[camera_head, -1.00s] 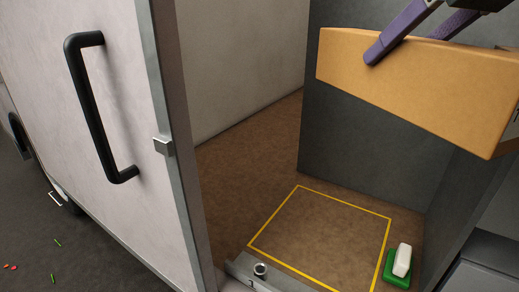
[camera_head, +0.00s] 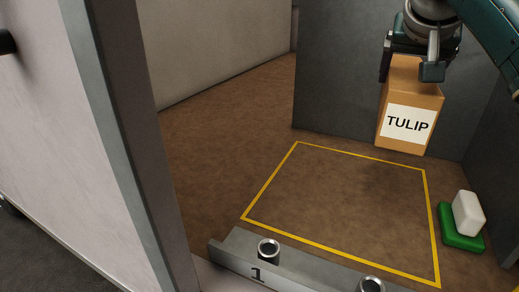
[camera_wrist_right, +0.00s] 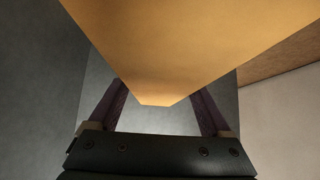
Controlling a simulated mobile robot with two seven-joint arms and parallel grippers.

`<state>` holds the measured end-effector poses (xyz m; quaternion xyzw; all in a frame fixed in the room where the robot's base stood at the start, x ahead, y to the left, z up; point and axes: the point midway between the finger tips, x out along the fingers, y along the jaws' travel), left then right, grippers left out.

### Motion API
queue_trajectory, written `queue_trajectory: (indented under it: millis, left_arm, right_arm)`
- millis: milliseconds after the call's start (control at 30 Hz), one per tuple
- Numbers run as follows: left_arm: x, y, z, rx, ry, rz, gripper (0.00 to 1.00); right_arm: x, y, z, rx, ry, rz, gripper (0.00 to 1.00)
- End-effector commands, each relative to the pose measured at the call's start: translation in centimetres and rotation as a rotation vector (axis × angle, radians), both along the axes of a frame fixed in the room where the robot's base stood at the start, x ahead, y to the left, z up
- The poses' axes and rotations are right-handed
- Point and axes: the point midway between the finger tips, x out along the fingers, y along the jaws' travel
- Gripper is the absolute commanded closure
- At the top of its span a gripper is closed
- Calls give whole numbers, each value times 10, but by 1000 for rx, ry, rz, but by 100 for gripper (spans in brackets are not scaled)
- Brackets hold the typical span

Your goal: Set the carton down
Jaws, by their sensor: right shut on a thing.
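The carton (camera_head: 406,122) is an orange-tan box with a white TULIP label facing me. It hangs upright in the upper right of the head view, in front of the dark grey wall. My right gripper (camera_head: 410,68) is shut on its upper part from above. The carton is above the floor, with a soft shadow below it. A yellow outlined square (camera_head: 270,183) is marked on the brown floor, below and left of the carton. In the right wrist view the carton (camera_wrist_right: 180,45) fills the top, between the fingers (camera_wrist_right: 160,108). My left gripper is out of view.
A white block (camera_head: 468,213) sits on a green pad (camera_head: 460,238) right of the square. A metal sill (camera_head: 320,272) marked 1, with round studs, runs along the front. The open door (camera_head: 110,120) stands at left. The square's floor is clear.

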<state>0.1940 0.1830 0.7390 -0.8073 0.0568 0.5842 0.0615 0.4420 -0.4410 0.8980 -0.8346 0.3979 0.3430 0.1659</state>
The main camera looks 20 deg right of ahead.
Motion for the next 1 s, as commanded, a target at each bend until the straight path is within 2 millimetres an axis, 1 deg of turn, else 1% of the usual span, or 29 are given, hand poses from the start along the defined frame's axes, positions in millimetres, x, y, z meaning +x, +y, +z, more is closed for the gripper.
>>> queue_trajectory:
  millis: [33, 167, 200, 400, 500, 600, 867, 1000]
  left_arm:
    - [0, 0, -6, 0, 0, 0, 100]
    - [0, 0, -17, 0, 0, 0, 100]
    - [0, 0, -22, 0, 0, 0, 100]
    - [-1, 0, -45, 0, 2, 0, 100]
    - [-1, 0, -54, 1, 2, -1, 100]
    - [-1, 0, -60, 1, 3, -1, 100]
    - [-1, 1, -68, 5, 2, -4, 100]
    - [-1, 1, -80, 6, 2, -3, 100]
  right_arm:
    - [0, -1, -10, -1, 1, -4, 100]
    - [-1, -1, -40, -2, 4, -6, 100]
    - [-1, -1, -53, -1, 6, -6, 100]
    - [-1, -1, -109, -1, 5, -4, 100]
    - [0, -1, -132, -2, 3, -4, 100]
    - [0, -1, -148, -2, 1, -4, 100]
    - [0, -1, -166, -2, 1, -4, 100]
    - [0, -1, -189, -1, 2, -4, 100]
